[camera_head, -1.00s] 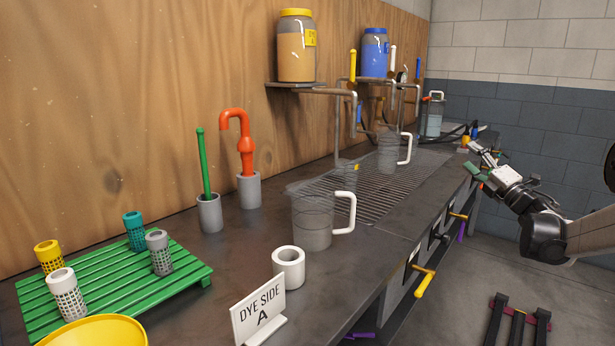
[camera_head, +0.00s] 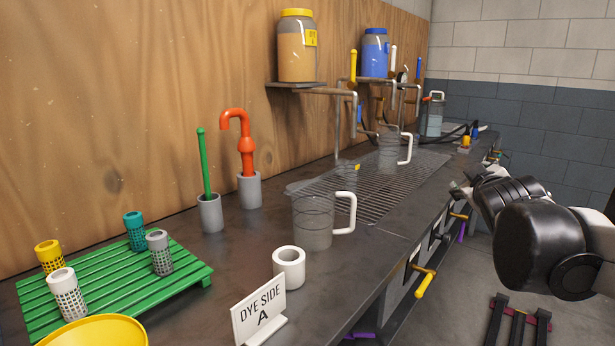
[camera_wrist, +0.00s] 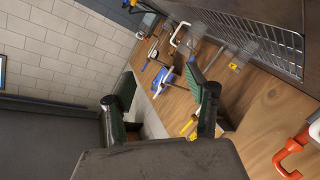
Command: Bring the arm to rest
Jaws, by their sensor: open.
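My arm (camera_head: 540,230) is at the right of the head view, out over the floor in front of the bench edge. My gripper (camera_wrist: 160,84) is open and empty in the wrist view, with its two dark green fingers spread apart. In the head view the arm's black links hide most of it. The wrist view is strongly tilted and looks past the fingers toward the wooden wall, the taps and the drain grid (camera_wrist: 265,42). Nothing touches the fingers.
The bench (camera_head: 225,275) runs along the wooden wall. A clear jug (camera_head: 312,225), a white cup (camera_head: 289,267), the "DYE SIDE A" sign (camera_head: 260,312) and a green rack (camera_head: 100,290) stand on it. Coloured valve handles, such as a yellow one (camera_head: 425,284), stick out from its front.

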